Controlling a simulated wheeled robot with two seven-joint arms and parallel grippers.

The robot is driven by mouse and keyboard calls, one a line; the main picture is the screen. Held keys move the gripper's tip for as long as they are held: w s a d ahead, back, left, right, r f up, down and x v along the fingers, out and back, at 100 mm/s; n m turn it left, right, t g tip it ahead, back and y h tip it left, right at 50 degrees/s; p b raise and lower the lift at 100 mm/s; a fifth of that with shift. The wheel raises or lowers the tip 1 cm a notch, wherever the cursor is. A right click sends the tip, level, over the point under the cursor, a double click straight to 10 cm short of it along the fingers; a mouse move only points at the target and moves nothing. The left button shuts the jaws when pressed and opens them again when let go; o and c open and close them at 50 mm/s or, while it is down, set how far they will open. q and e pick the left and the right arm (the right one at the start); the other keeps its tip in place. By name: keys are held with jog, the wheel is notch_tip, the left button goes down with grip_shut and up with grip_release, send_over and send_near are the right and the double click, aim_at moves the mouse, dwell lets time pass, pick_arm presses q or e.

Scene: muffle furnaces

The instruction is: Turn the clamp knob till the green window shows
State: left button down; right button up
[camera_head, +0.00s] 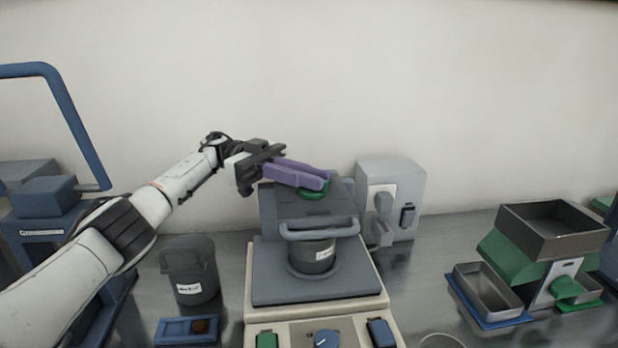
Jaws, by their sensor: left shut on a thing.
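The clamp knob (314,193) is a green round part on top of the grey clamp head of the bench machine (318,213). My left gripper (322,181), with long purple fingers, reaches in from the left over the clamp head and is shut on the knob. The fingers cover most of the knob, so only its lower edge shows. A dark grey pot (315,257) with a white label stands under the clamp head's front bar. I cannot make out a green window. My right gripper is not in view.
The machine's front panel has a green switch (267,341), a blue dial (327,339) and a blue switch (381,333). A lidded dark pot (188,272) and a blue tray (171,331) are at left. A grey box (405,183) stands behind; a green hopper device (520,258) is at right.

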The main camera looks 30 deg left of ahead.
pick_arm(q)
jog(key=c, duration=1.8)
grip_release()
jog(key=shift+d, duration=0.1)
notch_tip(320, 180, up, 10)
jog(key=shift+f, duration=0.1)
